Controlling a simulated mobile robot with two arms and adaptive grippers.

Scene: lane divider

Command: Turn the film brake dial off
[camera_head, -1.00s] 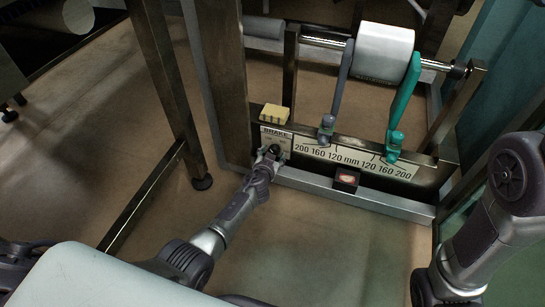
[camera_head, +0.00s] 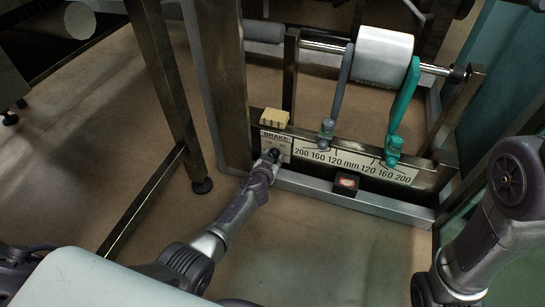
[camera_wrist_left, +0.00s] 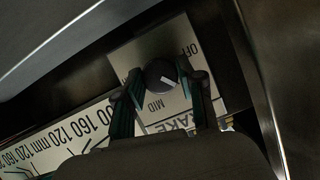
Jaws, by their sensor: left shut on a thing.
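The brake dial is a round black knob (camera_wrist_left: 160,75) with a white pointer mark, on a pale plate (camera_wrist_left: 126,58) with OFF and MID lettering. In the left wrist view, my left gripper (camera_wrist_left: 160,86) has one finger on each side of the knob and is shut on it. In the head view, my left gripper (camera_head: 270,158) reaches the knob on the BRAKE plate (camera_head: 277,143), largely covering it. The pointer's exact setting is hard to read. My right arm shows at the right of the head view, but its gripper fingers do not.
A scale strip (camera_head: 352,161) runs right of the dial, with a grey lever (camera_head: 337,95) and a teal lever (camera_head: 402,100) above it. A yellow block (camera_head: 275,117) sits above the plate. A black box with a lit face (camera_head: 346,182) is below the scale. A white roll (camera_head: 383,55) hangs above.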

